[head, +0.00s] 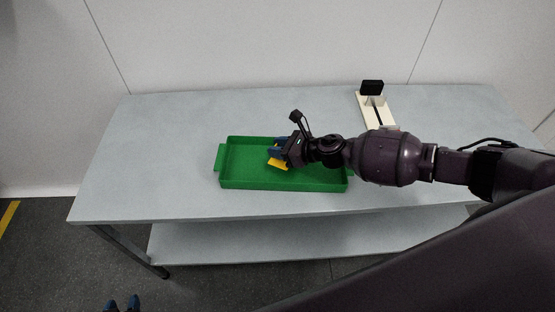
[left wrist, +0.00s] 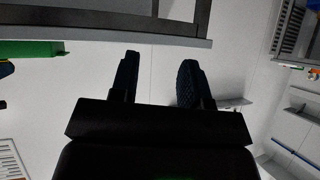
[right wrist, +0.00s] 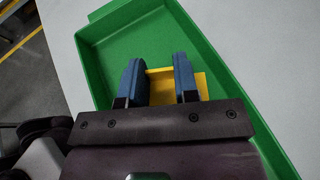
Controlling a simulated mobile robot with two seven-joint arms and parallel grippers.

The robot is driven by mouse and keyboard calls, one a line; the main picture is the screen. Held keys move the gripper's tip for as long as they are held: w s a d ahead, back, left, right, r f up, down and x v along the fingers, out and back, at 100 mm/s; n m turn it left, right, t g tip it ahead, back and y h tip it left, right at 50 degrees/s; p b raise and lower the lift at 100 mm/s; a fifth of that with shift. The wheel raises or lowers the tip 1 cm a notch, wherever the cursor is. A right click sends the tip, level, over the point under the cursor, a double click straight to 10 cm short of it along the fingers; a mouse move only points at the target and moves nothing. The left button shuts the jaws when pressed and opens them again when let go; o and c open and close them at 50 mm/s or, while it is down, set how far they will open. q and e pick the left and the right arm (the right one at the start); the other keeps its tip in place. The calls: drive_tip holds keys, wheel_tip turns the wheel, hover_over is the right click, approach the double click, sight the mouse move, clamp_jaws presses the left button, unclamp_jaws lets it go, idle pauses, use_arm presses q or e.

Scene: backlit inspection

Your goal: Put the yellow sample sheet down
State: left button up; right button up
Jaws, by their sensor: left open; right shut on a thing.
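The yellow sample sheet (head: 279,164) is at my right gripper (head: 278,153), over the left-middle part of the green tray (head: 280,184). In the right wrist view the yellow sheet (right wrist: 161,88) shows between the two blue fingers of my right gripper (right wrist: 158,78) and past the right finger. The gripper is shut on it. The tray floor (right wrist: 125,50) lies below; I cannot tell whether the sheet touches it. My left gripper (head: 122,303) is open and empty, in front of the table, at the bottom of the head view. Its spread fingers (left wrist: 160,75) show in the left wrist view.
The tray stands on a grey table (head: 150,140) with a lower shelf (head: 300,243). A cream stand (head: 375,109) with a black block (head: 372,87) is at the back right. The table's left side is clear. My right arm crosses the right side.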

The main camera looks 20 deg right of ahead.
drive_tip(key=shift+f, duration=0.85)
wheel_tip(320, 180, down, 3)
drive_tip(key=shift+f+b, duration=0.15)
drive_tip(key=shift+b, duration=0.7)
drive_tip(key=shift+f, duration=0.15)
drive_tip(key=o, duration=0.9)
use_arm(q)
wheel_tip(320, 180, down, 2)
drive_tip(key=shift+s, duration=0.1)
